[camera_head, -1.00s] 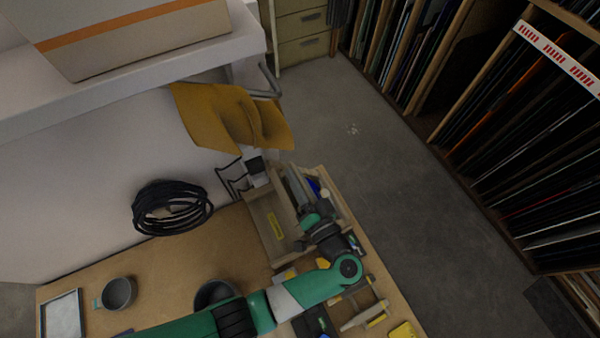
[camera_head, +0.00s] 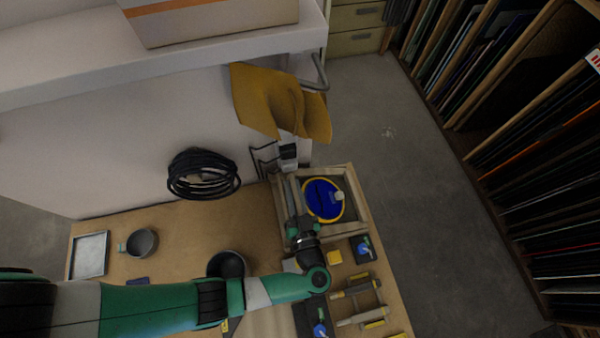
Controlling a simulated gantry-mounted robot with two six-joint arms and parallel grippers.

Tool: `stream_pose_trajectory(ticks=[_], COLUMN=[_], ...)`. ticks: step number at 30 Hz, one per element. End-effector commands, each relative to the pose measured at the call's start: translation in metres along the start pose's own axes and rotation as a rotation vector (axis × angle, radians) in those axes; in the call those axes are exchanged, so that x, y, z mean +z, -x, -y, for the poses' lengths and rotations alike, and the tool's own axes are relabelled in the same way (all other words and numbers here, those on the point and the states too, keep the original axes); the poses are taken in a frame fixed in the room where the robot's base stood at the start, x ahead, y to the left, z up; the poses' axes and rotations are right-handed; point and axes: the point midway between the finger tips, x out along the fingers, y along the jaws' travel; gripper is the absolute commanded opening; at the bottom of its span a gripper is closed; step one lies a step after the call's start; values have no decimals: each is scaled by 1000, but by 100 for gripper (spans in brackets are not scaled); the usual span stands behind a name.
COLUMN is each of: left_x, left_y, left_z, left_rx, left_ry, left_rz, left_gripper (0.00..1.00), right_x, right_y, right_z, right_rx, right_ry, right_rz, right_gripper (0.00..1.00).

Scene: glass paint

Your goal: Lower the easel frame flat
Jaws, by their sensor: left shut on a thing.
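The easel frame (camera_head: 359,205) is a light wooden rectangle on the right part of the workbench. Inside it shows a blue disc (camera_head: 322,201) with a yellow rim and a small pale piece on it. The frame's face is turned up toward the camera; I cannot tell whether it lies fully flat. My left gripper (camera_head: 294,203) reaches up from the green arm and is shut on the easel frame at its left side. The wrist and gripper cover part of that side, and the fingertips are hard to make out. My right gripper is not in view.
A yellow block (camera_head: 334,257), a dark tray with a blue piece (camera_head: 362,249) and wooden-handled tools (camera_head: 357,288) lie below the frame. A dark bowl (camera_head: 226,265), a grey mug (camera_head: 142,242) and a black cable coil (camera_head: 203,174) are to the left. Yellow cloth (camera_head: 270,105) hangs above.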

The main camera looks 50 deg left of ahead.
Motion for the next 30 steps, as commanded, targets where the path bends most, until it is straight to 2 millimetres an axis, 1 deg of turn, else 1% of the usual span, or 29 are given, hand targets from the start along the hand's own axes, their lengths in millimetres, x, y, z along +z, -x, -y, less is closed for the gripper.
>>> stream_pose_trajectory(ticks=[3,10,17,27,28,30], left_x=[10,20,24,23,23,23], left_y=[0,0,0,0,0,0], left_z=[3,7,8,8,8,8], left_rx=[1,1,1,0,0,0], left_ry=[-2,-3,-3,-2,-2,-2], left_rz=[1,0,0,-1,-1,-1], left_gripper=[0,0,0,0,20,32], right_x=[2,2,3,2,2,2], right_y=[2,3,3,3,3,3], right_z=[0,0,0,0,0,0], right_rx=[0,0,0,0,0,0], right_ry=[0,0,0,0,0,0], right_rz=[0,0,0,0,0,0], right_gripper=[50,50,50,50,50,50])
